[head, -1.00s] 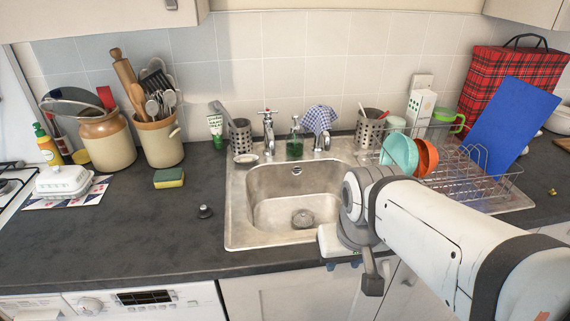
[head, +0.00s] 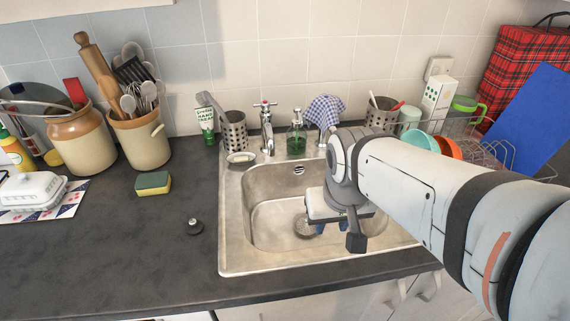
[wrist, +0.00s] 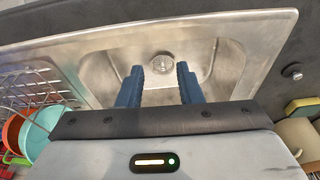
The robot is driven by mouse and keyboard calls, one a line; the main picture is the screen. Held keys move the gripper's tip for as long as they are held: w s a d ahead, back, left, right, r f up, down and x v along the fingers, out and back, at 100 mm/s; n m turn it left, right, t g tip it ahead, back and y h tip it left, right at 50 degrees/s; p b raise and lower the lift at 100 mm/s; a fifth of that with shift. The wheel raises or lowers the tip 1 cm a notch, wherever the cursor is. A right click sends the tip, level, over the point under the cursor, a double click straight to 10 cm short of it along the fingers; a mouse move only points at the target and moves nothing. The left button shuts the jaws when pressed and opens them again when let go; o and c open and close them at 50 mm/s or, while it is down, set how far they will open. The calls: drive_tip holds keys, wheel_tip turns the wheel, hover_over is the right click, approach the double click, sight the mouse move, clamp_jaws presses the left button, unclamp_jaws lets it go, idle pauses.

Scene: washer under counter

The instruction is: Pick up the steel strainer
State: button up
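A round steel strainer (head: 304,226) sits on the floor of the steel sink basin (head: 270,215), partly hidden by my gripper in the head view. It also shows in the wrist view (wrist: 162,62), whole and roughly midway between my fingers. My gripper (head: 331,225) points down over the basin, with its blue fingers apart and nothing between them. In the wrist view, the gripper (wrist: 160,69) is open and its fingertips appear just short of the strainer. How high they are above it I cannot tell.
Taps (head: 267,128) and a green soap bottle (head: 296,138) stand behind the basin. A wire dish rack (head: 490,150) with bowls (head: 424,141) is at the right.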

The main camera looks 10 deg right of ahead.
drive_tip(key=w+f+m+b, duration=0.1)
drive_tip(key=w+f+b, duration=0.2)
drive_tip(key=w+f, duration=0.3)
drive_tip(key=w+f+m+b, duration=0.1)
drive_tip(key=w+f+b, duration=0.2)
drive_tip(key=w+f, duration=0.4)
drive_tip(key=w+f+m+h+b, duration=0.1)
drive_tip(key=w+f+m+b, duration=0.1)
drive_tip(key=w+f, duration=0.5)
drive_tip(key=shift+s+d+b+x, duration=0.15)
drive_tip(key=shift+b+x, duration=0.15)
drive_tip(key=shift+x, duration=0.8)
drive_tip(key=shift+s+d+b+x, duration=0.1)
drive_tip(key=shift+b+x, duration=0.2)
drive_tip(key=shift+x, duration=0.85)
drive_tip(key=shift+c, duration=0.5)
clamp_jaws()
